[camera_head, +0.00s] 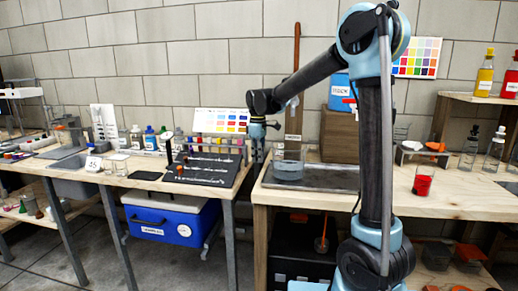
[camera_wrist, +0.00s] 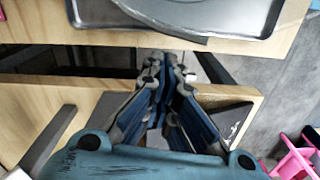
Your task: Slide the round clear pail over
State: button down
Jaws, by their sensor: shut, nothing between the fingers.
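The round clear pail (camera_head: 289,166) stands upright on the left part of a dark metal tray in the head view. It seems to hold a little clear liquid. My gripper (camera_head: 257,157) points down just left of the pail, near the left edge of the right bench. Whether it touches the pail cannot be told. In the wrist view my gripper's fingers (camera_wrist: 163,62) are shut and empty, above the gap between the two benches. A curved grey edge at the top of that view may be part of the pail; I cannot tell.
The metal tray (camera_head: 335,180) lies on the right bench (camera_head: 450,200); the tray also shows in the wrist view (camera_wrist: 262,14). A dark rack board with vials (camera_head: 205,172) lies on the left bench. A narrow gap separates the benches.

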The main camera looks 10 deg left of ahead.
aim_at(275, 159)
jog(key=shift+s+d+f, duration=0.1)
jog(key=shift+s+d, duration=0.15)
jog(key=shift+d, duration=0.75)
jog(key=shift+s+d, duration=0.2)
jog(key=shift+d, duration=0.8)
jog(key=shift+s+d, duration=0.2)
jog(key=shift+d, duration=0.7)
jog(key=shift+s+d, duration=0.15)
jog(key=shift+d, duration=0.7)
